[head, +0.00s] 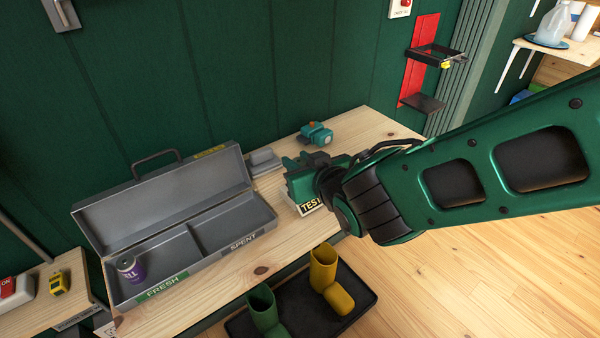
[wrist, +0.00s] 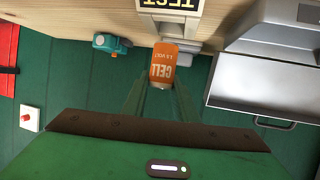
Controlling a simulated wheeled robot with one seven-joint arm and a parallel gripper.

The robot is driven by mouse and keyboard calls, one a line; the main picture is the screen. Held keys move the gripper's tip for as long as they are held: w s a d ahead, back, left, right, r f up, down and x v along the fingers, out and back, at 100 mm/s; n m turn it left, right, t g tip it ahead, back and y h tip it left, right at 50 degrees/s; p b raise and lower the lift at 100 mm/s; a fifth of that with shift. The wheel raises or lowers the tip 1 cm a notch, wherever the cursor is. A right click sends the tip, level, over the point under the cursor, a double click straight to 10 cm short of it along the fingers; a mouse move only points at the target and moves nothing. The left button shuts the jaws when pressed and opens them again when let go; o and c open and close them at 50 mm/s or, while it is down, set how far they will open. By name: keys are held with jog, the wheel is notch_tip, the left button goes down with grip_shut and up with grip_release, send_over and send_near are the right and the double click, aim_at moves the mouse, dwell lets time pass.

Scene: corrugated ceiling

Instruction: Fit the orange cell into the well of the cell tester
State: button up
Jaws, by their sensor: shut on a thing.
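The orange cell (wrist: 163,68) shows between my gripper's two fingers in the wrist view, with its lettering toward the camera. My gripper (wrist: 161,92) is shut on it. The cell tester (wrist: 170,8) is at the top edge of that view, and the cell's far end is close to it or overlaps it. I cannot tell whether that end is inside the well. In the head view my gripper (head: 297,165) is over the tester (head: 309,206), whose TEST label partly shows. The gripper and arm hide the cell and the well there.
An open grey toolbox (head: 240,172) stands left of the tester, with a purple cell (head: 131,269) in its FRESH compartment; SPENT looks empty. A grey block (head: 263,161) and a teal device (head: 315,134) are on the bench behind. Boots (head: 331,280) stand on a floor tray.

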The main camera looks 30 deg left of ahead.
jog(key=shift+w+d+f, duration=0.1)
jog(key=shift+d+f, duration=0.05)
jog(key=shift+f, duration=2.1)
grip_shut()
jog(key=o, duration=1.1)
grip_release()
jog(key=shift+f, duration=0.2)
jog(key=shift+o, duration=0.2)
jog(key=shift+r, duration=0.3)
jog(key=shift+s+d+r, duration=0.2)
jog(key=v, duration=1.1)
jog(key=shift+d, duration=0.15)
